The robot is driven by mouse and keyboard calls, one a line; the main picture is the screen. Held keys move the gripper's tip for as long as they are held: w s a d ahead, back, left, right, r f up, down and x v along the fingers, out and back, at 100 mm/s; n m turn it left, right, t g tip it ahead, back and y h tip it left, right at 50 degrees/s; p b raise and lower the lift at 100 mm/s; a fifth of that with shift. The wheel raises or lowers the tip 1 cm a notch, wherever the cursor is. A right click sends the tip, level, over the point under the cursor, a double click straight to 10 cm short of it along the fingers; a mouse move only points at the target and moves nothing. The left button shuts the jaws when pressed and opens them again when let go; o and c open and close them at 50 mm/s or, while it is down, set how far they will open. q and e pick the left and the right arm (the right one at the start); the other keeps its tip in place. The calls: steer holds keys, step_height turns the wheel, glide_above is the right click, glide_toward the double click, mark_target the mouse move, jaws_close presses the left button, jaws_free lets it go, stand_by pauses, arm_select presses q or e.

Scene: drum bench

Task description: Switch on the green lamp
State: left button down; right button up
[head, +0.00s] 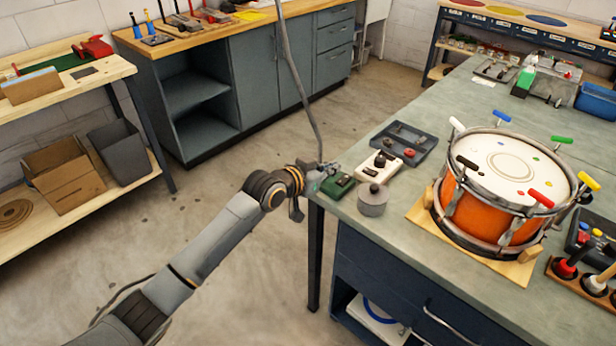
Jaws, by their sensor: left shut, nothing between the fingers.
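My left gripper (321,177) is at the left corner of the drum bench, shut and empty. It is right beside a small dark green box (339,188) on the bench corner and partly covers its left end. I cannot tell whether they touch. The box may be the green lamp, but no lit part shows. My right gripper is not in view.
A grey round lidded pot (373,200) stands close to the green box. A dark tray (407,144) lies behind. An orange drum (490,212) with coloured keys stands on a wooden base.

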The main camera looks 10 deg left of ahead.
arm_select(q)
steer(key=s+a, duration=0.4)
steer(key=s, duration=0.2)
steer(key=shift+s+a+r+b, duration=0.25)
steer(key=shift+s+a+b, duration=0.05)
steer(key=shift+a+b, duration=0.1)
